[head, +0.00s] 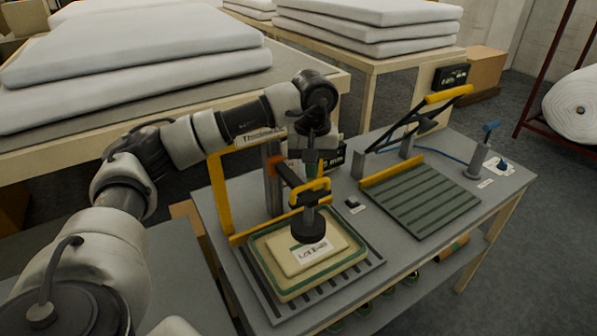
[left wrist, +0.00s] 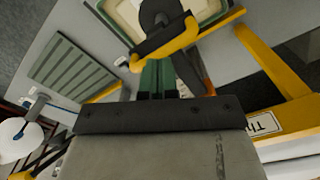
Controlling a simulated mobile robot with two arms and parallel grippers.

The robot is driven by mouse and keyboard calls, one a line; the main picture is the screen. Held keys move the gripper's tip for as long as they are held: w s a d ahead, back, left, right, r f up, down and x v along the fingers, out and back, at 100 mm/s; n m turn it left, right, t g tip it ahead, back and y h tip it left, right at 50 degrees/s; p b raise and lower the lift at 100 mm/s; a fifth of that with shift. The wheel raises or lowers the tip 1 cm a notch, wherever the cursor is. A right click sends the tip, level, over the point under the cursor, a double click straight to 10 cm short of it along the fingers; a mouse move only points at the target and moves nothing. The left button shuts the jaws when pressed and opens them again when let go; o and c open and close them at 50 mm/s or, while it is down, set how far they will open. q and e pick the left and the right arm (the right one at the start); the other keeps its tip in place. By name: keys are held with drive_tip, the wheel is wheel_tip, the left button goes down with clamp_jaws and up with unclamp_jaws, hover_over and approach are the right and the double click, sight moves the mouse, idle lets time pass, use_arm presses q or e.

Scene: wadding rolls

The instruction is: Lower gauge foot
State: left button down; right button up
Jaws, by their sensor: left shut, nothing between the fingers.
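The thickness gauge has a black round foot (head: 309,228) under a yellow loop handle (head: 311,190). The foot is over a pale labelled wadding sample (head: 283,258) in a green-edged tray; I cannot tell whether it touches. My left gripper (head: 316,170) points down just above the handle, shut and empty. In the left wrist view the shut fingers (left wrist: 157,82) are beside the yellow handle (left wrist: 188,37), with the dark foot (left wrist: 158,14) beyond it. Contact with the handle is unclear. My right gripper is not in view.
A yellow gauge frame (head: 219,190) stands left of the gripper. A green ribbed cutting board (head: 420,200) with a raised yellow-handled arm (head: 449,94) is to the right. Stacked white wadding (head: 150,75) lies behind.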

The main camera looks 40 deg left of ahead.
use_arm(q)
wheel_tip(320, 180, up, 7)
drive_tip(key=p, duration=0.4)
drive_tip(key=shift+r, duration=0.15)
idle(0.5)
